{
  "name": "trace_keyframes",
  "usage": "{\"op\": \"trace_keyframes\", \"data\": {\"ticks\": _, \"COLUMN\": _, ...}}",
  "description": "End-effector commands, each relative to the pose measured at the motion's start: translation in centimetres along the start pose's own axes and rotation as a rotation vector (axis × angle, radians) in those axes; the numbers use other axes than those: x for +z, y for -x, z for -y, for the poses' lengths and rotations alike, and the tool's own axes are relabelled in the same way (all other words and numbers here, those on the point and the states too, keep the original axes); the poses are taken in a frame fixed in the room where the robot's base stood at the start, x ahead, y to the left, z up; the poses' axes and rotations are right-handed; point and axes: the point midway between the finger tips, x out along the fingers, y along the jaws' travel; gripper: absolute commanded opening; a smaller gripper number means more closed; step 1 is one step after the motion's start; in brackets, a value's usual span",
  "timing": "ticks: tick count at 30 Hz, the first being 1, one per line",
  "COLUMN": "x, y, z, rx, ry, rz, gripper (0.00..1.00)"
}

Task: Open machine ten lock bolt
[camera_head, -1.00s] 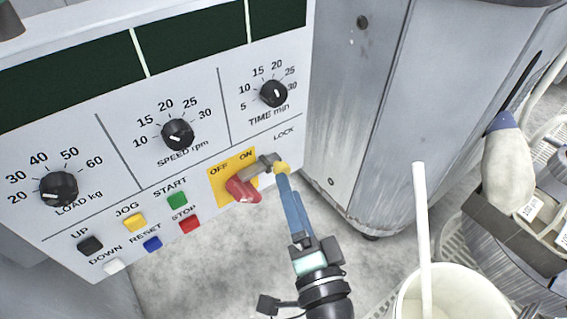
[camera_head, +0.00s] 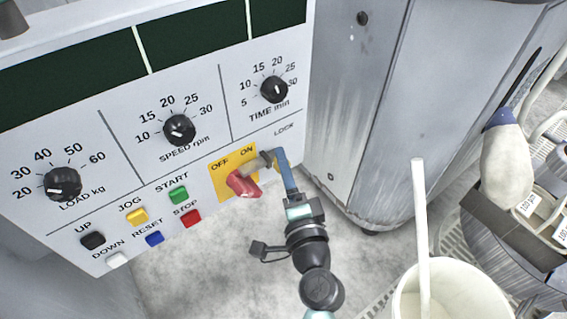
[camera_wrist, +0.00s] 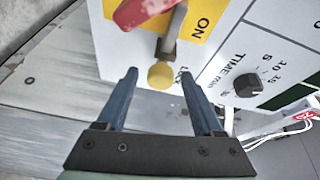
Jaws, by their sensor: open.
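The lock bolt is a grey-brown bar (camera_head: 257,162) beside the ON mark, across the red switch handle (camera_head: 243,184) on the yellow OFF/ON plate (camera_head: 220,181). In the wrist view the bolt (camera_wrist: 174,32) ends in a round yellow knob (camera_wrist: 161,75) below the red handle (camera_wrist: 143,11). My gripper (camera_head: 277,156) is at the right edge of the panel by the LOCK label. Its blue fingers (camera_wrist: 159,88) are open, one on each side of the knob, with visible gaps. In the head view the fingers hide the knob.
The panel has the TIME knob (camera_head: 274,89), SPEED knob (camera_head: 179,129) and LOAD knob (camera_head: 62,184), with coloured buttons below. A grey cabinet (camera_head: 356,120) stands close on the right. A white bucket (camera_head: 450,290) with a stick is at the lower right.

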Motion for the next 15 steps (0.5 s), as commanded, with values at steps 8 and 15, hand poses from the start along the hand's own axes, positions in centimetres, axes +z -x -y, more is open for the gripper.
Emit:
{"op": "trace_keyframes", "data": {"ticks": 8, "x": 0.01, "y": -1.31, "z": 0.02, "rx": 0.000, "ry": 0.000, "rz": 0.000, "gripper": 0.69}}
{"op": "trace_keyframes", "data": {"ticks": 15, "x": 0.00, "y": -1.29, "z": 0.01, "rx": 0.000, "ry": 0.000, "rz": 0.000, "gripper": 0.61}}
